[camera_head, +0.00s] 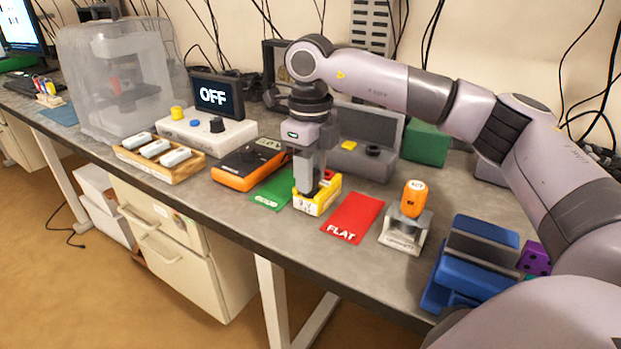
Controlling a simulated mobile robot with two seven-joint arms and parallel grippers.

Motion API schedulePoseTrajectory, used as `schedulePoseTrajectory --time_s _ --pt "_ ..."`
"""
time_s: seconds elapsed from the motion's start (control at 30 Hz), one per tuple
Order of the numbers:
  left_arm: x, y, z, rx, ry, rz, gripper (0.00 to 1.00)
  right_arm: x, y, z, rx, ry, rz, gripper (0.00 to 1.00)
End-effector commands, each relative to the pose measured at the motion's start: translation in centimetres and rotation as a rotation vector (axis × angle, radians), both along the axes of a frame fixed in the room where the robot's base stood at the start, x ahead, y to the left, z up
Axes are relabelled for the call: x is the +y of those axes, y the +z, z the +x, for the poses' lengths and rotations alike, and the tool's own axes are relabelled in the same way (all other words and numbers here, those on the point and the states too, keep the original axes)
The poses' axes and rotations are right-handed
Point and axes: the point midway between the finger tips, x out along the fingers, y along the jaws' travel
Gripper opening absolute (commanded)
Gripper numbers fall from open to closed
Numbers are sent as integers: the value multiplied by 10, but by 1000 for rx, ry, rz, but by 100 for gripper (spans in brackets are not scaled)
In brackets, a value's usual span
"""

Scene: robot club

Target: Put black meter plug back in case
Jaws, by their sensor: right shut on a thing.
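My right gripper (305,188) points straight down at the yellow block (318,205), which has lettering on its front. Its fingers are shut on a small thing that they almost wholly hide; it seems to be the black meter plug. A red piece (328,175) shows on the block just right of the fingers. The open grey case (385,168) stands behind, with a small yellow piece (348,145) and a round black piece (373,150) in it. The orange and black meter (248,168) lies left of the block. My left gripper is not in view.
A green mat (272,192) and a red FLAT mat (352,217) flank the block. An orange-topped piece (413,198) on a grey stand is to the right, near a blue holder (470,265).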

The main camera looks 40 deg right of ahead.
Motion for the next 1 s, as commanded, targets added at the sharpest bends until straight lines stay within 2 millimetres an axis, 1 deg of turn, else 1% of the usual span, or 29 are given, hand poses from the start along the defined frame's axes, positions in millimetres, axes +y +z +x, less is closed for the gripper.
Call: schedulePoseTrajectory --time_s 1.0 --pt "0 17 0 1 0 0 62 0 21 0 0 0 0 3"
